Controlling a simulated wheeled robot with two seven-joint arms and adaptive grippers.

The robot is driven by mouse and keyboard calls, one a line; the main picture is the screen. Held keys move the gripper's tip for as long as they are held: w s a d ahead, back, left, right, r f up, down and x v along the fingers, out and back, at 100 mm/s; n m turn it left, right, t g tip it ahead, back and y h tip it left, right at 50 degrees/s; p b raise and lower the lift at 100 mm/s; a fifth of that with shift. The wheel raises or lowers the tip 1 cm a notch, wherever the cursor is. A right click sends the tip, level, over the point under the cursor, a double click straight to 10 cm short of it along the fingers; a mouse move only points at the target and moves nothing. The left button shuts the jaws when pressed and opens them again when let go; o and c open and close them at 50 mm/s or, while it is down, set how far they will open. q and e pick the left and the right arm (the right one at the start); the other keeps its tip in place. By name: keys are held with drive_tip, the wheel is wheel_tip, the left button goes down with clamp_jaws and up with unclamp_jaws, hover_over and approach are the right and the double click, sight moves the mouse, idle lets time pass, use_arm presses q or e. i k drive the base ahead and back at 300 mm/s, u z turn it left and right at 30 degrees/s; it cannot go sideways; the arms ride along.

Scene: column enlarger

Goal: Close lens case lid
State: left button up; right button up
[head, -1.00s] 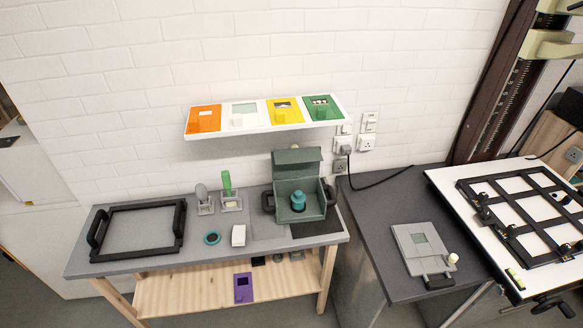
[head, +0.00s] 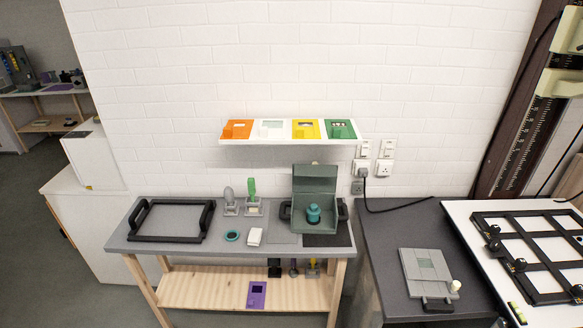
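The lens case (head: 328,217) is a grey-green box with dark side handles, at the right end of the grey-topped wooden bench. Its lid (head: 315,178) stands up open at the back. A teal lens (head: 313,213) sits inside the case. Neither of my grippers is in view.
A black frame (head: 150,221), a teal ring (head: 232,235), a white block (head: 254,237) and two small stands share the bench top (head: 190,247). A wall shelf (head: 290,141) with coloured cards hangs above. A dark table (head: 385,240) with a grey plate (head: 426,266) stands to the right.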

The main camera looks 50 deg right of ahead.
sight(315, 182)
drive_tip(key=u, duration=0.1)
drive_tip(key=i, duration=1.55)
drive_tip(key=z, duration=0.75)
